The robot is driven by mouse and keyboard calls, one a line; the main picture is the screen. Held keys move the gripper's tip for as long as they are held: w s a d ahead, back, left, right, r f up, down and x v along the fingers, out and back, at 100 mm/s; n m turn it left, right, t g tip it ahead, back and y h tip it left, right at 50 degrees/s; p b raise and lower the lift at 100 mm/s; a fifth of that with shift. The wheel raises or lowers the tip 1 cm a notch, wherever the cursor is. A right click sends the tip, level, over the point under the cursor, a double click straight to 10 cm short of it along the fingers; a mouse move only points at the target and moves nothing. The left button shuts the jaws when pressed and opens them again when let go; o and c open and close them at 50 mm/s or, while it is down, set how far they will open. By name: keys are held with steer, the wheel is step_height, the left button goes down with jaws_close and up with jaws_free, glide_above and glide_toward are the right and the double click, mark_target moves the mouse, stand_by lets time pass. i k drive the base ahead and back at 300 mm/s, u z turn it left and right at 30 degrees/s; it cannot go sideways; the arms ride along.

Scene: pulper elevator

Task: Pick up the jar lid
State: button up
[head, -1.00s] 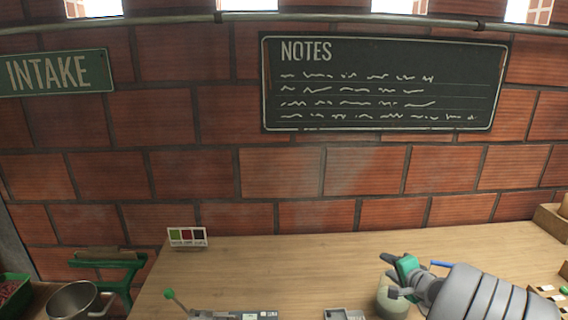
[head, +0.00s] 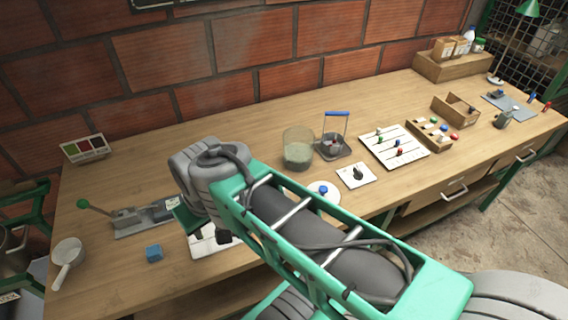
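The jar lid appears to be the white disc with a blue knob (head: 323,192), lying flat on the wooden workbench (head: 258,112) near its front edge. A clear glass jar (head: 298,148) with pale green contents stands open behind it. My arm crosses the foreground from the lower right. My gripper (head: 210,230) is at its far end, mostly hidden behind the wrist, with only dark and green parts showing. It is left of the lid and apart from it, over a white plate. Its opening cannot be made out.
A small square plate with a dark knob (head: 357,174) lies right of the lid, and a blue-handled stand (head: 335,140) is behind. A slider board (head: 394,146) is farther right.

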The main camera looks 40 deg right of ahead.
mark_target(323, 192)
steer(key=k, duration=1.25)
steer(key=z, duration=0.5)
steer(key=i, duration=1)
steer(key=u, duration=0.8)
steer(key=k, duration=1)
steer(key=u, duration=0.7)
